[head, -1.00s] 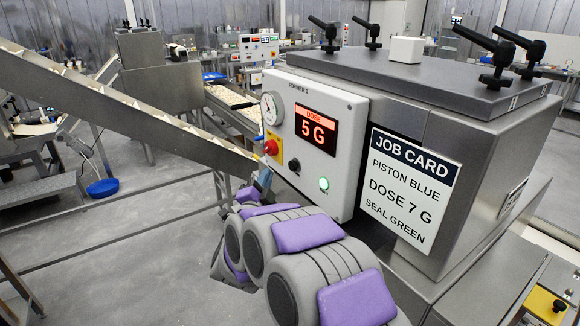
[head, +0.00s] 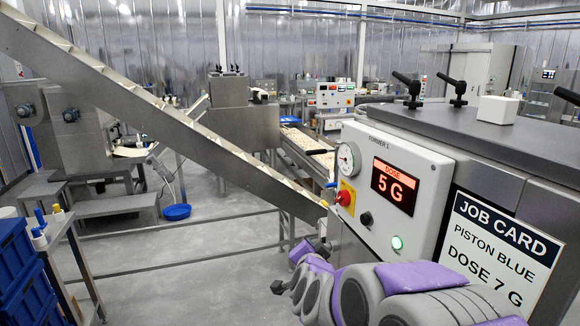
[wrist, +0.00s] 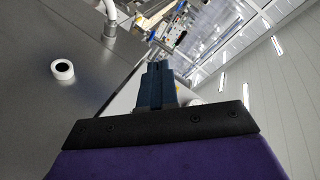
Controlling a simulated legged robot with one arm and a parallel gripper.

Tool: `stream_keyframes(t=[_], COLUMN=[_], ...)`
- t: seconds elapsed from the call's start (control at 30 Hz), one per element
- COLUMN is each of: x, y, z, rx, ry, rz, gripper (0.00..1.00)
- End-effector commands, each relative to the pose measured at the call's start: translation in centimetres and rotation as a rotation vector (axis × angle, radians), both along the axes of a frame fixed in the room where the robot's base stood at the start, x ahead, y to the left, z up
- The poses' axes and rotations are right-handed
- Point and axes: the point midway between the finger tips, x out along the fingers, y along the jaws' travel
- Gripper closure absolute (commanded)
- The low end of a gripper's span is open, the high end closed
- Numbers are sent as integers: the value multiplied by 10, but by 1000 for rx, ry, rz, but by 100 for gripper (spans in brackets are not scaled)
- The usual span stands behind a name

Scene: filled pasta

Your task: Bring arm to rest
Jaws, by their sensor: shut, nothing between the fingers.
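My gripper (wrist: 157,75) shows in the wrist view with its two dark fingers together and nothing between them. In the head view my grey and purple arm reaches in from the bottom right, in front of the lower part of the control panel (head: 421,159). The fingers cannot be made out clearly in the head view. The panel's display (head: 395,186) reads DOSE 5 G, with a red knob, a dark knob and a lit green button below it. The job card (head: 500,250) reads PISTON BLUE and DOSE 7 G; its lower edge is cut off.
A steel conveyor (head: 150,110) slopes down from upper left towards the panel. Blue crates (head: 25,265) and a small table with bottles (head: 58,222) stand at left. A blue bowl (head: 176,212) is on the floor. The floor in the middle is mostly open.

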Motion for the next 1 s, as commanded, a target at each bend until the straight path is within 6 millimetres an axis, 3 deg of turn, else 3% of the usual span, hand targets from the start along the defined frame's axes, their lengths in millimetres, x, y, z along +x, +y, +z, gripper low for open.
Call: stream_keyframes(t=[0.17,0.37,0.57,0.8,0.9,1.0], x=[-55,-139,-237,-368,-413,-445], y=[15,15,-7,-51,-67,-78], z=[-15,-41,-64,-80,-80,-79], rx=[-90,-213,-339,-448,-468,-478], ry=[212,467,741,1094,1216,1302], rz=[190,384,544,687,724,749], gripper=[100,100,100,100,100,100])
